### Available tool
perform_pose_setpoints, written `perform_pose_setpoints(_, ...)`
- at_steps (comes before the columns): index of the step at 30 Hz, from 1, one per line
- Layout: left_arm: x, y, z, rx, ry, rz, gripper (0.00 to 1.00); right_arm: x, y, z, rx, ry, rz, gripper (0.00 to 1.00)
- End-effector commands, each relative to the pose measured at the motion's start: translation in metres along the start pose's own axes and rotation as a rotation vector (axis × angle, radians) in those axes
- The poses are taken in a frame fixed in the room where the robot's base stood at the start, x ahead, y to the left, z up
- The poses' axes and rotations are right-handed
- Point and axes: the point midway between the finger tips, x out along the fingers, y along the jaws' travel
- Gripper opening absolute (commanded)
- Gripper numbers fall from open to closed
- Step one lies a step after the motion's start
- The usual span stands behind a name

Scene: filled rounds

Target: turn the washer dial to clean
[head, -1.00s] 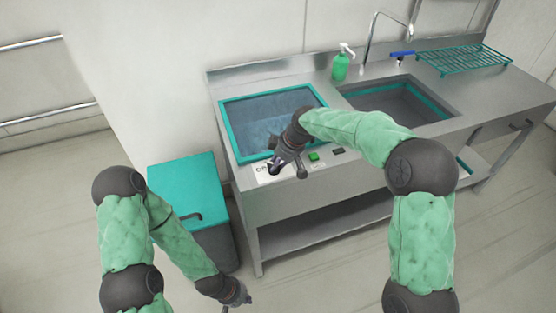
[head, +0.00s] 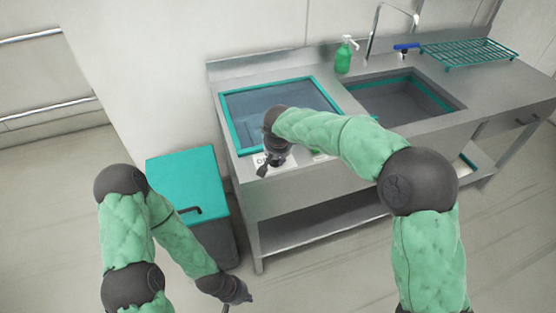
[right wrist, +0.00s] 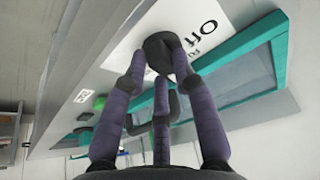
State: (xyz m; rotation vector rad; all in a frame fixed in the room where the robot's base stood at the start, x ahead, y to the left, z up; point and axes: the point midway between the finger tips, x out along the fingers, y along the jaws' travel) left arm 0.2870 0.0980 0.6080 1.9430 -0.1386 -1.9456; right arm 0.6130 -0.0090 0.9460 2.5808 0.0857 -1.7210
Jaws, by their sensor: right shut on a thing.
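The dark dial (right wrist: 160,45) sits on a white label plate (right wrist: 207,18) in the right wrist view. "Off" and part of another word beginning "Ri" are readable beside it. My right gripper (right wrist: 156,66) is shut on the dial, its purple-grey fingers around the knob. In the head view my right gripper (head: 266,168) is at the counter's front left corner and hides the dial; only the start of a label word shows. I cannot tell which word the dial points to. My left gripper (head: 227,303) hangs low near the bottom edge, away from the counter, its fingers too small to judge.
The steel counter (head: 300,192) holds a teal-framed washer basin (head: 232,125), a sink (head: 400,100), a green soap bottle (head: 343,60) and a teal rack (head: 470,52). A green button (right wrist: 99,103) is near the dial. A teal-lidded bin (head: 185,175) stands left of the counter.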

Motion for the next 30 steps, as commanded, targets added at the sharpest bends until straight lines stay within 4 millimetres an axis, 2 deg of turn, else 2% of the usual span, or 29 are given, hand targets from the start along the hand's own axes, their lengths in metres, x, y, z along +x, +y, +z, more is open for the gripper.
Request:
perform_pose_setpoints(3, 0.01, -0.004, 0.0, 0.0, 0.0, 0.0, 0.0, 0.003, -0.003, 0.002, 0.1, 0.0, 0.043, 0.0)
perform_pose_setpoints(10, 0.017, -0.006, -0.001, 0.0, 0.0, 0.0, 0.0, 0.002, -0.005, 0.002, 0.303, -0.002, 0.127, 0.0)
perform_pose_setpoints(21, 0.015, -0.005, -0.001, 0.0, 0.0, 0.0, 0.0, 0.0, -0.009, 0.001, 0.585, -0.004, 0.243, 0.0)
perform_pose_setpoints(30, 0.012, -0.004, -0.001, 0.0, 0.0, 0.0, 0.0, 0.0, -0.011, 0.001, 0.713, -0.004, 0.297, 0.0)
